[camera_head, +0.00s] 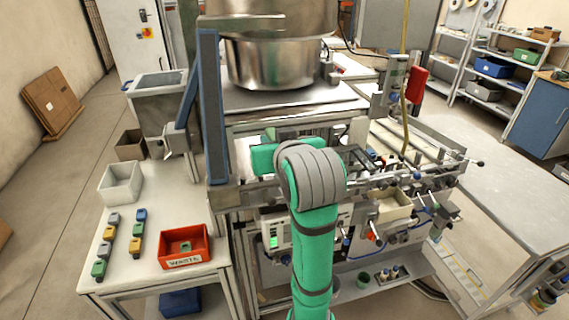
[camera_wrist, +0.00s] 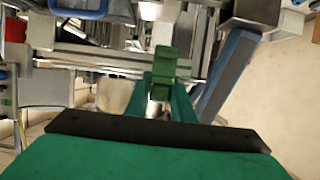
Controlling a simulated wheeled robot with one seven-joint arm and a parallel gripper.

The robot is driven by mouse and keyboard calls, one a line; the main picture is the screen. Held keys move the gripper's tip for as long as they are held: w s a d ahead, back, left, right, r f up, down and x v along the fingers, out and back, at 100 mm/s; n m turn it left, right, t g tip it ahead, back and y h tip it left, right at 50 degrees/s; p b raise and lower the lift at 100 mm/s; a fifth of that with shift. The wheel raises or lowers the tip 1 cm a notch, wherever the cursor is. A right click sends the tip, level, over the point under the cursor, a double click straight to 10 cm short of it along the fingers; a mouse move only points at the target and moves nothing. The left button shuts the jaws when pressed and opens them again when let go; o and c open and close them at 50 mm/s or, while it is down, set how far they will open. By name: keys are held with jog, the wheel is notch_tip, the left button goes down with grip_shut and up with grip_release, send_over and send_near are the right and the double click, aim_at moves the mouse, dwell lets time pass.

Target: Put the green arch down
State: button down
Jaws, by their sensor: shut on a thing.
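The green arch (camera_wrist: 164,66) shows in the wrist view, upright between the fingertips of my gripper (camera_wrist: 162,92). My gripper is shut on it and holds it out in front of the machine's frame. In the head view my own green arm covers the middle of the machine, and neither the gripper's tips nor the arch can be made out there. I cannot tell how far the arch is from any surface.
A white table (camera_head: 141,220) at left bears a red bin (camera_head: 185,246) marked WASTE, a white bin (camera_head: 121,183) and two rows of small coloured blocks. The machine (camera_head: 288,101) carries a big steel bowl (camera_head: 270,65). A grey table (camera_head: 500,185) at right looks mostly clear.

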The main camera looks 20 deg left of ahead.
jog(key=w+f, duration=0.1)
jog(key=w+d+f, duration=0.1)
jog(key=f, duration=0.1)
jog(key=w+f, duration=0.1)
jog(key=f, duration=0.1)
jog(key=shift+w+d, duration=0.2)
jog(key=shift+w, duration=0.1)
jog(key=f, duration=0.3)
jog(key=shift+w+f, duration=0.25)
jog(key=shift+f, duration=0.1)
jog(key=shift+w+d, duration=0.1)
jog(key=shift+a+f, duration=0.2)
jog(key=shift+d+f, duration=0.35)
jog(key=shift+f, duration=0.1)
jog(key=c, duration=1.5)
grip_release()
jog(key=shift+c, duration=0.2)
